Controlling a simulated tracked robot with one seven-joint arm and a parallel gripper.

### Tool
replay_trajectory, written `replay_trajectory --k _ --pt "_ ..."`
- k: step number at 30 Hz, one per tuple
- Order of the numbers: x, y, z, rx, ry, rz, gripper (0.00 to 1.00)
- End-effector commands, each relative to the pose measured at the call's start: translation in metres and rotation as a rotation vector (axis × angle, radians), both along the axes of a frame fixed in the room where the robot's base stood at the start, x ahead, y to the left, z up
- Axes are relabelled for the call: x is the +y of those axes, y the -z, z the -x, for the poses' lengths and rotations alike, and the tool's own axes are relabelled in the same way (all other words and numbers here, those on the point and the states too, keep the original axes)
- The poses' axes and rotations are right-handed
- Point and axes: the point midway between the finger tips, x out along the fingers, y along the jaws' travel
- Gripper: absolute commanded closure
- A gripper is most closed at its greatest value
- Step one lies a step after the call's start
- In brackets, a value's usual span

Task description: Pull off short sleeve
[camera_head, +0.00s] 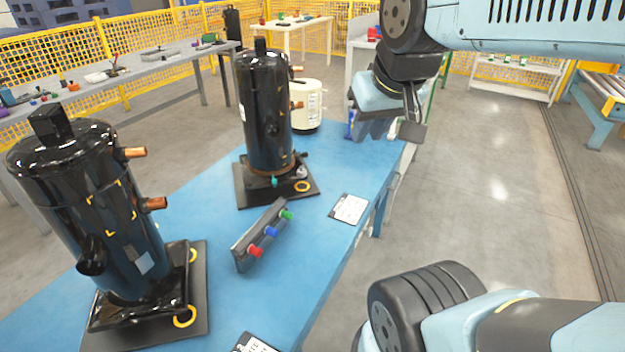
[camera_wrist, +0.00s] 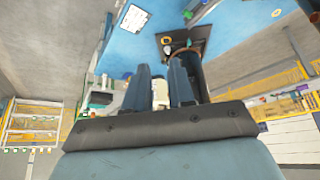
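A near black compressor (camera_head: 90,210) stands at the left with two copper stubs (camera_head: 154,203) on its right side. A far black compressor (camera_head: 262,115) stands upright behind it, also with two copper stubs (camera_head: 297,105). I cannot tell which piece is the short sleeve. My gripper (camera_head: 376,128) hangs to the right of the far compressor, above the table's right edge, apart from both compressors. In the wrist view my gripper (camera_wrist: 160,82) shows two fingers spread with a gap and nothing held between them. Part of the far compressor's base (camera_wrist: 200,35) shows beyond the fingers.
A cream canister (camera_head: 307,106) stands behind the far compressor. Open floor (camera_head: 480,190) lies right of the table.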

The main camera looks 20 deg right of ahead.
Motion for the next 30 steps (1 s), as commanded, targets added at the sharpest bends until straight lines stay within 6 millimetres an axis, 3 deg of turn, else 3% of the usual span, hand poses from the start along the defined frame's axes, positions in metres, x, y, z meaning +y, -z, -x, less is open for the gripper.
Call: replay_trajectory --k 5,14,30 --pt "-0.005 0.008 -0.032 -0.031 -0.001 0.026 0.77" --pt "-0.016 0.032 -0.114 -0.133 -0.035 0.093 0.77" --pt "-0.029 0.1 -0.236 -0.319 -0.135 0.16 0.77"
